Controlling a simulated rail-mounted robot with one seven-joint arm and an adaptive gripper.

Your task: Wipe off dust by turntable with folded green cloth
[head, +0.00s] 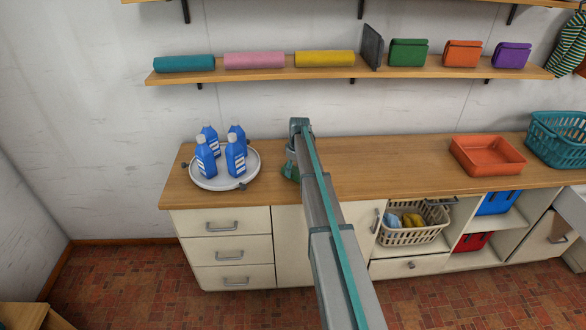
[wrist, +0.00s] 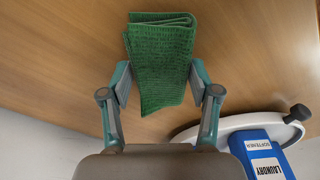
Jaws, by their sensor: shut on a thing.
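The folded green cloth (wrist: 160,50) is between the two fingers of my gripper (wrist: 157,85), which is shut on it, over the wooden counter. In the head view only a bit of the cloth (head: 289,172) shows beside my arm. I cannot tell whether it touches the counter. The round white turntable (head: 220,184) stands on the counter to the left of my gripper and carries several blue laundry bottles. Its rim also shows in the wrist view (wrist: 225,125), at lower right, apart from the cloth. I cannot make out any dust; my arm hides part of the counter.
Dark knobs stick out from the turntable's edge, one (head: 242,186) toward my gripper. The wooden counter (head: 370,160) is clear to the right, up to an orange tray (head: 487,155) and a teal basket (head: 556,138). A wall shelf (head: 340,73) with rolls and pouches hangs above.

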